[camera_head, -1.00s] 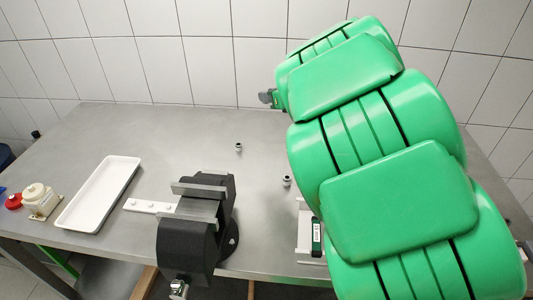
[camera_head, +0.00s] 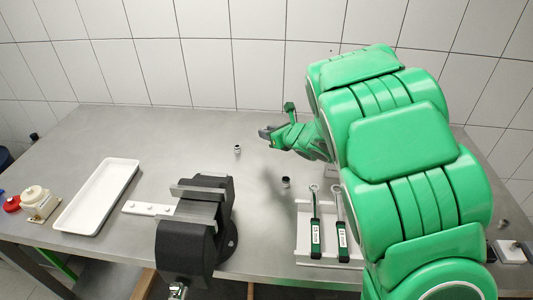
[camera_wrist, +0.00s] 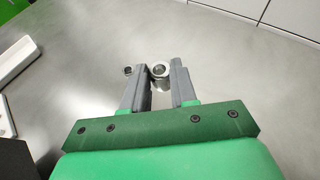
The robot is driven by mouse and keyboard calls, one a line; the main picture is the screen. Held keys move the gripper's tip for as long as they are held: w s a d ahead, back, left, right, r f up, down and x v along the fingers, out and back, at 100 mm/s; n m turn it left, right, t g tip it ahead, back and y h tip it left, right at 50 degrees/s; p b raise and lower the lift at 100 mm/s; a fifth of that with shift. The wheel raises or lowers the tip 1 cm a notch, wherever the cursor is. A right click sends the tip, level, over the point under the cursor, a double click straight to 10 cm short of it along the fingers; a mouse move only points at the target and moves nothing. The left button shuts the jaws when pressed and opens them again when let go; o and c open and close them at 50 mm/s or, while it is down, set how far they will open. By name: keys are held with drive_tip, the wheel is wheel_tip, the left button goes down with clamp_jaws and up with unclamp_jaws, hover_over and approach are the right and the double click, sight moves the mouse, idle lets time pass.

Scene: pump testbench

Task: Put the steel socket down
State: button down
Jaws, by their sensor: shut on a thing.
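My gripper (camera_wrist: 160,82) is shut on the steel socket (camera_wrist: 160,72), a short bright ring between its two grey fingers in the wrist view. In the head view my gripper (camera_head: 267,134) is over the back middle of the steel table, and the held socket cannot be made out there. The wrist view shows it over bare table, but its exact height is hard to tell. A second small socket (camera_wrist: 127,70) stands on the table just left of the fingers; in the head view a small socket (camera_head: 237,149) stands left of and below my gripper.
Another small socket (camera_head: 286,182) stands mid-table. A white holder (camera_head: 303,243) with two green-handled wrenches (camera_head: 316,237) is at the front right. A black vise (camera_head: 188,238) stands at the front, with a white tray (camera_head: 72,222) to its left. Bare table (camera_head: 180,135) lies at the back left.

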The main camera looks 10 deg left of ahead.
sight(270, 159)
drive_tip(key=shift+f, duration=3.7)
drive_tip(key=shift+f, duration=0.1)
drive_tip(key=c, duration=0.9)
unclamp_jaws()
drive_tip(key=shift+s+d+r, duration=0.3)
drive_tip(key=shift+s+r, duration=0.05)
drive_tip(key=shift+v, duration=5.5)
